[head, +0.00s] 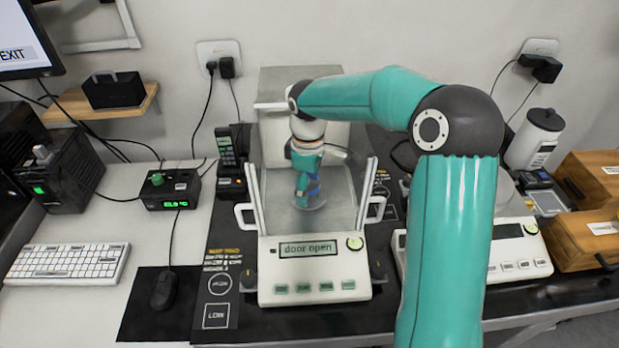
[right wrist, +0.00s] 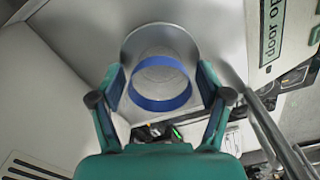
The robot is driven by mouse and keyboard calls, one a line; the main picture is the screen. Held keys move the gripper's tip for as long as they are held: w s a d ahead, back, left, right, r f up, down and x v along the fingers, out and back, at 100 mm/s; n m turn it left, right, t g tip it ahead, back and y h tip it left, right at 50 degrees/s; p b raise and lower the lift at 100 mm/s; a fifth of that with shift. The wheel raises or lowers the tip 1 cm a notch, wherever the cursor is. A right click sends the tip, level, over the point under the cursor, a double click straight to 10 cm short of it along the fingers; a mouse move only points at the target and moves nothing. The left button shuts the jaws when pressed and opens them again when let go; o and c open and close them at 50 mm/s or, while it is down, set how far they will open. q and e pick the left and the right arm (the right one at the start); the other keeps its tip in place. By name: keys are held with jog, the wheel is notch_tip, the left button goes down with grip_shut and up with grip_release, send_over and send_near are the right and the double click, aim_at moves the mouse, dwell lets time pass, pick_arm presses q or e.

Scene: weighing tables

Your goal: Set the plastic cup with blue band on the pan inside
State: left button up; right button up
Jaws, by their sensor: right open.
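The plastic cup with a blue band (right wrist: 162,104) stands upright on the round metal pan (right wrist: 136,40) inside the balance. In the head view the cup's blue band (head: 314,187) shows just beside my gripper, over the pan (head: 309,204). My right gripper (right wrist: 160,82) is open, with one finger on each side of the cup and visible gaps to it. In the head view my right gripper (head: 304,195) reaches down into the chamber of the balance (head: 310,268), whose display reads "door open". My left gripper is not in view.
The chamber's glass side walls stand close on both sides of my right gripper. A second balance (head: 512,262) is at right, partly behind my arm. A keyboard (head: 67,264), mouse (head: 164,290) and small green-display box (head: 172,190) lie at left.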

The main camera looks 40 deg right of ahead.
notch_tip(320, 180, up, 12)
jog(key=shift+p, duration=0.45)
jog(key=shift+r, duration=0.15)
